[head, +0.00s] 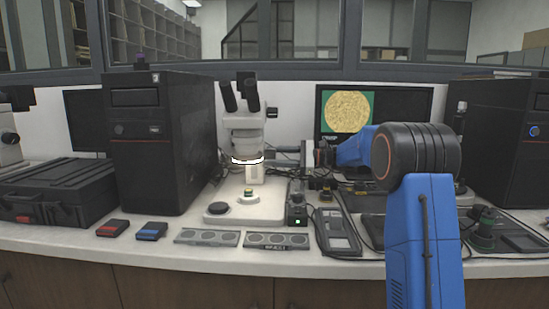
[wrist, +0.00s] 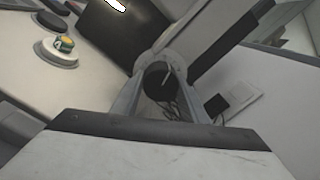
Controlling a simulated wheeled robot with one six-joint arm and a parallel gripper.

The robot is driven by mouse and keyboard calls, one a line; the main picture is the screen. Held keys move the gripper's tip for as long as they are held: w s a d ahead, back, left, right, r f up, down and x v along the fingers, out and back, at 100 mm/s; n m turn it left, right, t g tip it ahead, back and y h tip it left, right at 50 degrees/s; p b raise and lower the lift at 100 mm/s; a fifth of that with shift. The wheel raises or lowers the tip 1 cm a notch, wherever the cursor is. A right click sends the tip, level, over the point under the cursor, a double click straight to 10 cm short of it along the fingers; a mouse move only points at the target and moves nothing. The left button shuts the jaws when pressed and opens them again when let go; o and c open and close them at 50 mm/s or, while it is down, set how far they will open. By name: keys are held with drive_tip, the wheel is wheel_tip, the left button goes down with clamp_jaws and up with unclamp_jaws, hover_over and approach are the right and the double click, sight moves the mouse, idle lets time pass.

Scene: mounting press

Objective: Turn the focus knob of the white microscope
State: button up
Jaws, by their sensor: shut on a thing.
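The white microscope (head: 243,130) stands on the bench left of the screen, with black eyepieces and a lit ring under its head. My gripper (head: 277,154) reaches in from the right at the microscope's column. In the wrist view, my gripper (wrist: 158,82) has its two fingers on either side of the black focus knob (wrist: 155,78) and is shut on it. The knob's contact sides are partly hidden by the fingers, and my gripper covers the knob in the head view. A small green and yellow sample (head: 248,193) sits on the microscope's white base (head: 268,208).
A small black control box (head: 297,205) with a green light stands right of the base. Two grey slide plates (head: 207,237) lie in front. A black computer tower (head: 155,145) stands left. The screen (head: 349,112) shows a yellow grainy disc. Cables lie behind the knob.

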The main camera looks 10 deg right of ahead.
drive_tip(key=shift+n, duration=1.1)
drive_tip(key=o, duration=1.1)
drive_tip(key=shift+d, duration=0.1)
drive_tip(key=v, duration=1.7)
drive_tip(key=shift+s+d, duration=0.1)
drive_tip(key=shift+d, duration=0.1)
